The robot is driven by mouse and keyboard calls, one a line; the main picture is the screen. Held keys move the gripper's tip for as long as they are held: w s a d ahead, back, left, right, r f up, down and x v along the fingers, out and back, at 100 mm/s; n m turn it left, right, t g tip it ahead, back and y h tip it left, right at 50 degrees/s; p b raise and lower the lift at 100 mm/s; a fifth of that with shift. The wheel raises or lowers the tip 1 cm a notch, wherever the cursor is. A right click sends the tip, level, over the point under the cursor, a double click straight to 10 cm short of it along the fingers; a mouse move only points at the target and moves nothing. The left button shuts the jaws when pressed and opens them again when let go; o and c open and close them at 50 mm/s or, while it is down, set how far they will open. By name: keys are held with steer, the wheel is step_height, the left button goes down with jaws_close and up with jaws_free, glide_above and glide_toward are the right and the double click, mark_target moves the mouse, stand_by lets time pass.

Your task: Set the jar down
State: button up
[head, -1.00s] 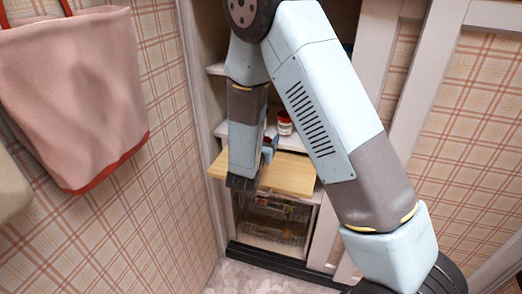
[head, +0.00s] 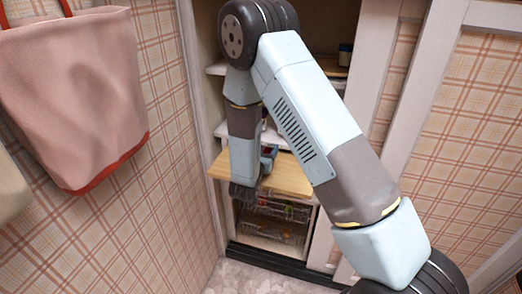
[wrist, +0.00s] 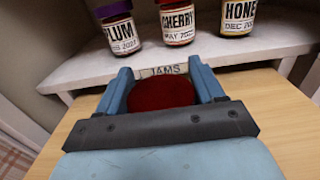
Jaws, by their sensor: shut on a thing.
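My gripper (wrist: 163,88) is shut on a jar with a dark red lid (wrist: 162,95). The wrist view looks down on the lid between the two blue fingers. The jar's body and base are hidden, so I cannot tell whether it touches the wooden board (wrist: 288,125) below. In the head view my gripper (head: 268,158) is at the wooden board (head: 292,180), which sticks out of the cupboard. My arm hides the held jar there.
The shelf edge carries a "JAMS" label (wrist: 163,70). Wire baskets (head: 272,225) are below the board. A pink bag (head: 75,95) hangs at left.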

steer(key=o, duration=1.2)
steer(key=v, duration=1.2)
steer(key=shift+r, duration=0.1)
